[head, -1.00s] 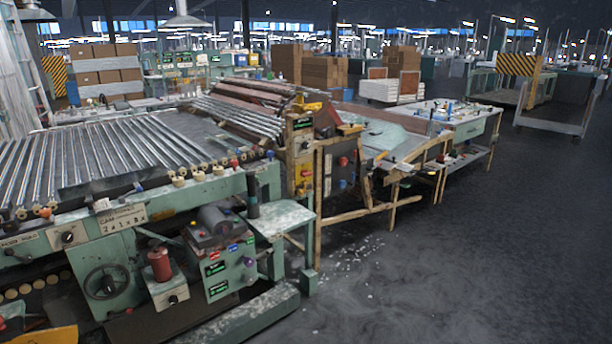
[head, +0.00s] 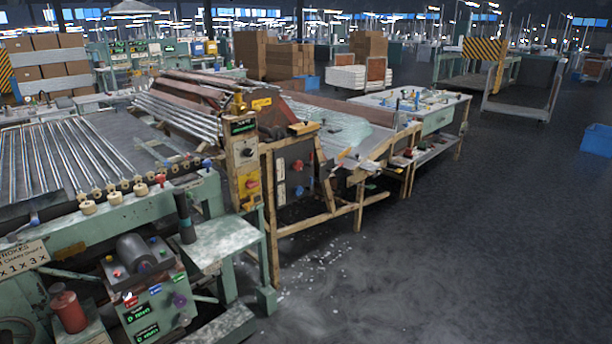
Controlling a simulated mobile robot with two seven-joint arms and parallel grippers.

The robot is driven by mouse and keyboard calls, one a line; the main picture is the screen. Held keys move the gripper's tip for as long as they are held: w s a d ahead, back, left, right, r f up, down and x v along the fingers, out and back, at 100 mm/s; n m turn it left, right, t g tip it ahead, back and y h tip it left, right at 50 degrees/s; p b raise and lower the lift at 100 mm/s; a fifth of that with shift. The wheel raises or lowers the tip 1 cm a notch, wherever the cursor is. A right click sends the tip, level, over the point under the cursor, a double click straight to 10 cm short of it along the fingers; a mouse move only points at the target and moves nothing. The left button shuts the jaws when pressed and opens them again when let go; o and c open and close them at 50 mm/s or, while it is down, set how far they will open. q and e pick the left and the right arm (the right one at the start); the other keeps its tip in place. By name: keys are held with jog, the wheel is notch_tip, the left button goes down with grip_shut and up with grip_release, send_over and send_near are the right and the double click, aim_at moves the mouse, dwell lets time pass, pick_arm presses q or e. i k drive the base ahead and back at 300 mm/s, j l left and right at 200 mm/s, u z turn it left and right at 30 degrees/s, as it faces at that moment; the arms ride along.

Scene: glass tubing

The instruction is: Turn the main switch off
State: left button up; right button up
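A narrow upright control post (head: 243,165) stands at the end of the roller machine and carries a small display and a yellow plate with a red knob (head: 252,184). Just right of it, a dark cabinet panel (head: 294,172) in a wooden frame bears another red knob (head: 298,166) and a blue knob (head: 299,191). I cannot read which of these is the main switch, nor its setting. A green control box (head: 152,306) with coloured buttons, labels and displays is at the lower left. Neither of my grippers is in view.
The roller bed (head: 65,160) fills the left. A speckled green side table (head: 222,240) juts out before the control post. A worktable (head: 425,118) stands behind the framed cabinet. A blue crate (head: 598,140) lies at the right edge. The dark floor at centre right is clear, with white fragments near the machine.

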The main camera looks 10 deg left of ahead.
aim_at(250, 185)
jog(key=i+l, duration=0.1)
jog(key=i, duration=0.4)
jog(key=i+l, duration=0.1)
jog(key=i, duration=0.45)
jog(key=i+l, duration=0.1)
jog(key=i, duration=0.4)
jog(key=i+l+u, duration=0.1)
jog(key=i+u, duration=0.3)
jog(key=i+l+u, duration=0.2)
jog(key=u, duration=0.2)
jog(key=i+l+u, duration=0.7)
jog(key=l+u, duration=0.15)
jog(key=i+l+u, duration=0.1)
jog(key=l+u, duration=0.15)
jog(key=l, duration=0.2)
